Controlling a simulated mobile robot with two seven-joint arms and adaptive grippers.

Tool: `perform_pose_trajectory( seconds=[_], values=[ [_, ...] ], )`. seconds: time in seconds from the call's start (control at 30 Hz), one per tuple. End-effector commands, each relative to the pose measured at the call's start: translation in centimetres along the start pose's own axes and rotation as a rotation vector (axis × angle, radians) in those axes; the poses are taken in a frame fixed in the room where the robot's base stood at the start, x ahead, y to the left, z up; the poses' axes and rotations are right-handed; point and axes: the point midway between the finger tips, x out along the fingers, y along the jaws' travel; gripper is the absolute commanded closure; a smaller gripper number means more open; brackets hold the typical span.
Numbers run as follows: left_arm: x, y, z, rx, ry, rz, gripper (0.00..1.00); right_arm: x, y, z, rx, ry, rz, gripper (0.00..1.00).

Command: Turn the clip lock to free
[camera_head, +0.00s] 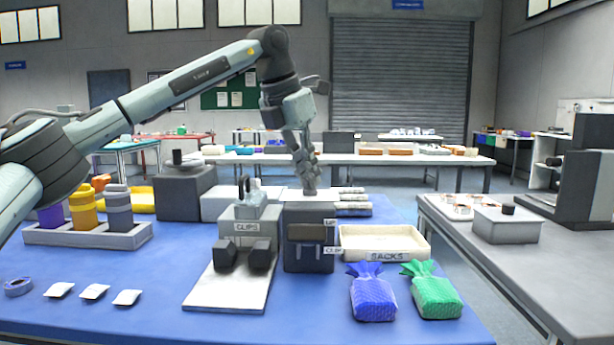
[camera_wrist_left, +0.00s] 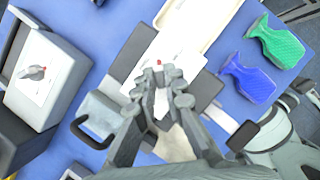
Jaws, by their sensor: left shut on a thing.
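The dark grey clip box (camera_head: 309,255) stands on the blue table, with a label reading CLIP on its front. My left gripper (camera_head: 310,188) points down onto the box's top from above. My right gripper is not in view.
A purple sack (camera_head: 371,295) and a green sack (camera_head: 433,292) lie right of the box, before the SACKS tray (camera_head: 383,242). A rack (camera_head: 85,236) of bottles is further left.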

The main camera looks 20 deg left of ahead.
Motion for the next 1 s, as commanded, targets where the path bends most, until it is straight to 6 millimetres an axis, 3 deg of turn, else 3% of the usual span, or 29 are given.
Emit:
perform_pose_trajectory(
  seconds=[0.6,1.0],
  values=[
    [-0.1,-0.3,0.2,-0.504,-0.003,0.210,1.00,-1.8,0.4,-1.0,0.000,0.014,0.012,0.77],
    [-0.1,-0.4,0.3,-0.670,-0.003,0.277,1.00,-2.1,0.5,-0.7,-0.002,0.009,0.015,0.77]
  ],
)
